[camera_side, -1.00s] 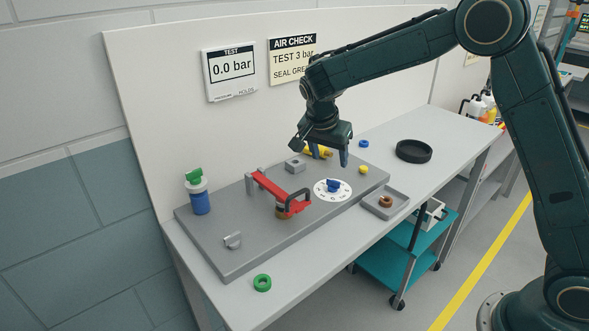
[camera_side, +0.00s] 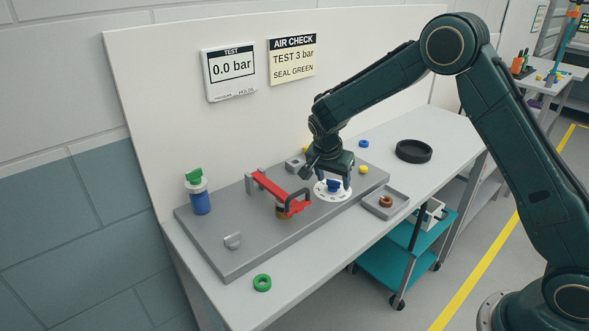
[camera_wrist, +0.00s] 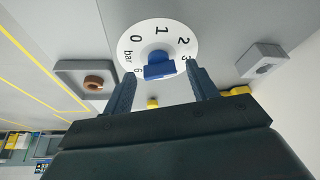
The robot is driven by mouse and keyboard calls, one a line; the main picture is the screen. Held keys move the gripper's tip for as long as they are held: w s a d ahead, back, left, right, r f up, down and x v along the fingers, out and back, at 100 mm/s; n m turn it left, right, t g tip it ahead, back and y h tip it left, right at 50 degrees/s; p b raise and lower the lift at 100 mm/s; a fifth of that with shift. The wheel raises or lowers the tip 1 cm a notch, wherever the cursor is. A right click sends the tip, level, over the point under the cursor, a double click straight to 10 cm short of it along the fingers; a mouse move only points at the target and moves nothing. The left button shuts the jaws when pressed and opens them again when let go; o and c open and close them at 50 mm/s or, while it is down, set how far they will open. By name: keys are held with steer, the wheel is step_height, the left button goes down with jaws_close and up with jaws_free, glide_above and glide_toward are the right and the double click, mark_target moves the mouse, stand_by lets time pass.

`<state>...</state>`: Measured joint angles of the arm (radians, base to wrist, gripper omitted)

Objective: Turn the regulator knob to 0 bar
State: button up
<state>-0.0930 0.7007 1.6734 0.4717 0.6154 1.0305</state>
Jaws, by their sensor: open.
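The blue regulator knob (camera_side: 333,186) sits on a white round dial (camera_side: 322,194) on the grey plate. In the wrist view the knob (camera_wrist: 158,70) is at the dial's centre. The dial (camera_wrist: 133,50) shows 0, 1, 2, a partly covered 3, a 6 and "bar". I cannot tell which mark the knob points to. My gripper (camera_side: 328,180) is low over the dial. In the wrist view my gripper (camera_wrist: 162,74) is open, with one finger on each side of the knob and visible gaps. The wall display (camera_side: 231,70) reads 0.0 bar.
A red-handled clamp (camera_side: 275,188) stands close left of the dial. A tray with a brown ring (camera_side: 386,202) lies to the right. A blue cylinder with a green top (camera_side: 200,198) is at the far left. A green ring (camera_side: 262,283) lies at the front.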

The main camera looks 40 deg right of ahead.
steer(key=c, duration=1)
